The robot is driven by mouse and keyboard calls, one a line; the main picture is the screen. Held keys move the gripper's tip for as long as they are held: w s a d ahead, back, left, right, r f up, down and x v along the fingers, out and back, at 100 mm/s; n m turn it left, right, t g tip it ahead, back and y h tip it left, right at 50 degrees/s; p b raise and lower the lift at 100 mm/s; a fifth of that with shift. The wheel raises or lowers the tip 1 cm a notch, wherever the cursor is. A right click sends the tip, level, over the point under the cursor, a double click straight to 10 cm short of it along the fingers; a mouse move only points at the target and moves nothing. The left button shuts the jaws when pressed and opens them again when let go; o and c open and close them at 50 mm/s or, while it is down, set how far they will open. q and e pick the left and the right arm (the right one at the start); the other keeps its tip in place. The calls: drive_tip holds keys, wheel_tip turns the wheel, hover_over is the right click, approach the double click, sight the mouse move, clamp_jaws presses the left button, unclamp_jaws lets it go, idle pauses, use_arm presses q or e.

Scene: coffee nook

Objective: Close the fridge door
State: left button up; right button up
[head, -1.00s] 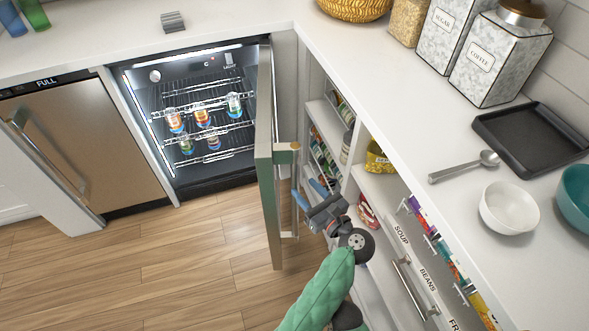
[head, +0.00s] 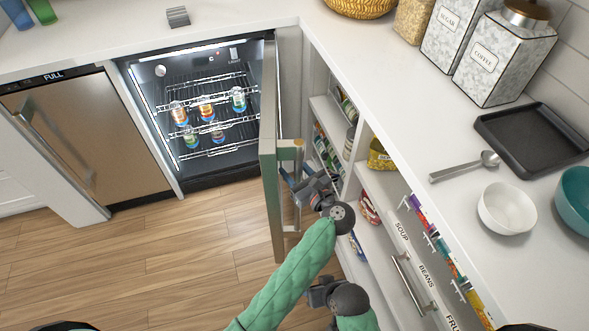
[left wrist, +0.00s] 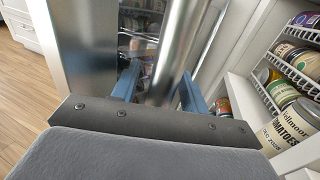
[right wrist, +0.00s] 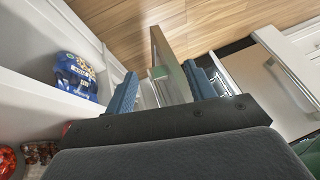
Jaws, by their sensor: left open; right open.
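The fridge door (head: 268,185) stands wide open, about square to the fridge (head: 200,105), whose lit racks hold several cans and bottles. The long vertical handle (head: 298,160) is on the door's right-hand outer face. My left gripper (head: 294,182) is open at this handle. In the left wrist view the metal handle (left wrist: 172,50) passes between the left gripper's blue fingers (left wrist: 157,92); contact cannot be told. My right gripper (right wrist: 161,90) is open and empty in its wrist view, with the door (right wrist: 168,60) farther off beyond its fingers.
Open pantry shelves (head: 375,185) with cans stand close right of the door and my left arm. A drawer handle (head: 408,285) sticks out lower right. A dishwasher (head: 95,140) is left of the fridge. The wood floor (head: 180,260) left of the door is clear.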

use_arm(q)
clamp_jaws()
drive_tip(key=shift+a, duration=0.1)
